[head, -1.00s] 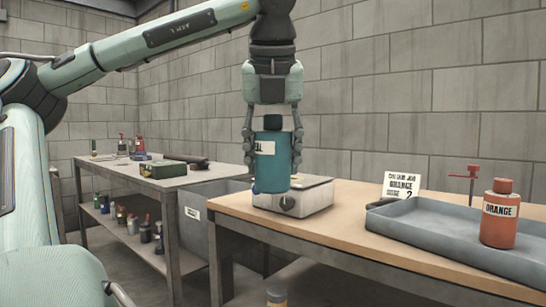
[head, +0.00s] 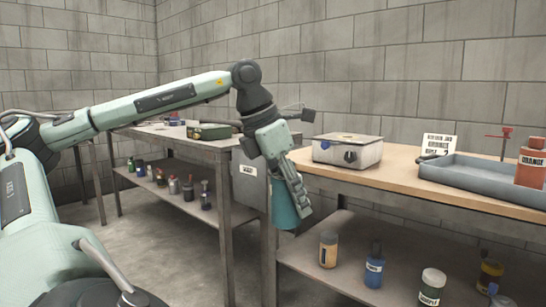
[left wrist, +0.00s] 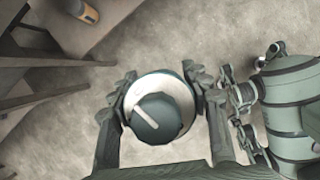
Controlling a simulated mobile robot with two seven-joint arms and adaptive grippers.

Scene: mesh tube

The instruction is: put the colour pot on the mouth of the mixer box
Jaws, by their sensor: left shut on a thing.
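My left gripper (head: 290,192) is shut on a teal pot (head: 287,214) and holds it in front of the work table's left end, apart from the table top. Gripper and pot look tilted in the head view. The left wrist view shows the fingers (left wrist: 160,82) on both sides of the pot, with its dark cap (left wrist: 158,112) facing the camera. The pale mixer box (head: 372,157) stands on the table, to the right of and behind the gripper. I cannot make out its mouth. An orange pot (head: 530,165) stands in the tray at the right edge. My right gripper is not in view.
A grey tray (head: 470,177) and a white card (head: 437,145) are on the wooden table (head: 400,185). Several bottles, including a blue one (head: 374,268), stand on its lower shelf. A second bench (head: 225,143) with clutter is at the left.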

